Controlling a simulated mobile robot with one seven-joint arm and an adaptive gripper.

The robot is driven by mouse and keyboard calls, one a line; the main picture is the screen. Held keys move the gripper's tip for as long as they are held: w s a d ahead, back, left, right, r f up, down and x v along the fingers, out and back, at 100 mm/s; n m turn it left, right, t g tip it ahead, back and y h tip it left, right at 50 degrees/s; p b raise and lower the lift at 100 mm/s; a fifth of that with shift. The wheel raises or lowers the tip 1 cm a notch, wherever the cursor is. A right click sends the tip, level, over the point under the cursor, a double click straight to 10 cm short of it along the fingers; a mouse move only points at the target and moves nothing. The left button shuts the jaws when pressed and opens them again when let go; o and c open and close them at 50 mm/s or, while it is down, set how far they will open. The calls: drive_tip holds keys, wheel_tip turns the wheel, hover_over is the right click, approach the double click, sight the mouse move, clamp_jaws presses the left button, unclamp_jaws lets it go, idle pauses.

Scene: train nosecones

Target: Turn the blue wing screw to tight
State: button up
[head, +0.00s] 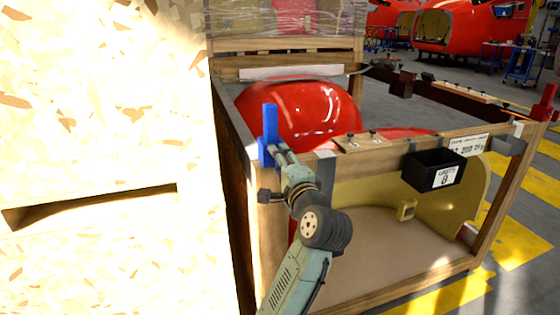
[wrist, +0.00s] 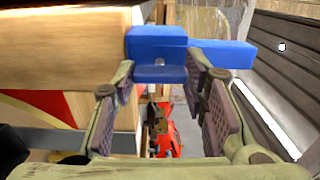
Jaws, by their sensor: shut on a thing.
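The blue wing screw (head: 270,122) is at the near left corner of the wooden crate, with one blue arm pointing up in the head view. In the wrist view the blue wing screw (wrist: 222,53) shows a block with a bar reaching right, against the end of a wooden beam. My gripper (head: 279,152) reaches it from below in the head view. In the wrist view my gripper (wrist: 160,72) has its two padded fingers on either side of the block's lower part, shut on it. The screw's shaft is hidden.
The wooden crate (head: 384,299) holds a red nosecone (head: 312,112). A black parts bin (head: 432,170) hangs on its front rail, right of my arm. A large chipboard panel (head: 110,120) stands close on the left. Yellow floor markings lie at the right.

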idle(0.4)
drive_tip(key=o, duration=1.2)
drive_tip(key=shift+c, duration=0.2)
drive_tip(key=v, duration=1.2)
